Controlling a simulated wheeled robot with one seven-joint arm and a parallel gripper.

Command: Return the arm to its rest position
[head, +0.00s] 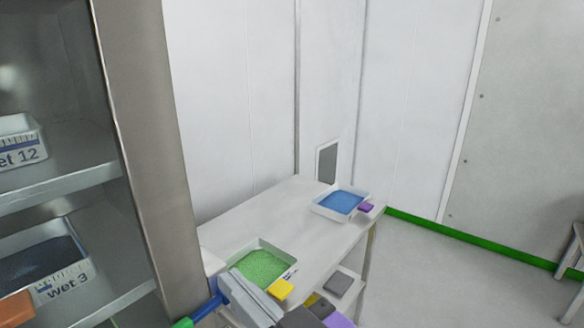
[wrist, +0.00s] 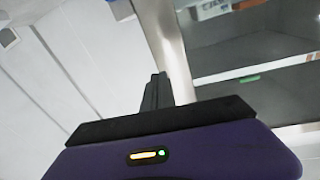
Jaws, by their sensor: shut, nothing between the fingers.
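My gripper (wrist: 158,78) shows in the wrist view with its dark fingers together and nothing between them. Its purple body fills the bottom of that view, with a small orange and green light. In the head view my gripper (head: 238,278) is at the bottom centre, in front of the near edge of the table. It overlaps the near corner of the tray of green granules (head: 262,267) in the picture; I cannot tell the gap between them. Most of the arm is out of view.
A steel cabinet (head: 150,120) with open shelves stands close at left, holding trays labelled "wet 12" (head: 22,150) and "wet 3" (head: 65,285). The white table (head: 290,215) also bears a tray of blue granules (head: 316,210).

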